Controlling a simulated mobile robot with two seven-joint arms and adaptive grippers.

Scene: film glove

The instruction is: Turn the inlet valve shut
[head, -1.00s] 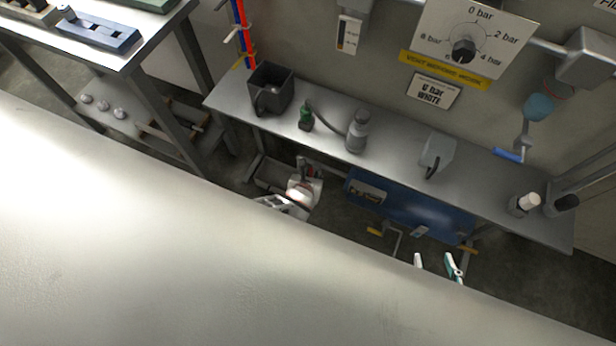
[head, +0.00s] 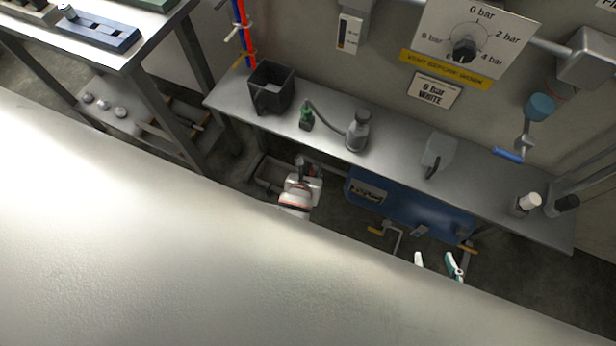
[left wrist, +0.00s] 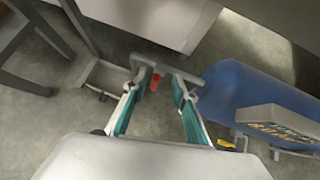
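A small red handle (left wrist: 155,83) shows in the left wrist view, by a grey pipe end beside the blue tank (left wrist: 250,88). It may be the inlet valve; no label confirms this. My left gripper (left wrist: 160,76) is open, its teal-lined fingers on either side of the red handle. I cannot tell whether they touch it. In the head view my white left wrist (head: 298,195) is low, left of the blue tank (head: 410,208), its fingers hard to make out. My right gripper (head: 437,262) shows two separated fingertips below the tank; the rest is hidden.
A blue lever (head: 508,155) hangs from the wall pipe. Yellow-ended handles (head: 376,231) stick out under the tank. A large pale surface covers the foreground.

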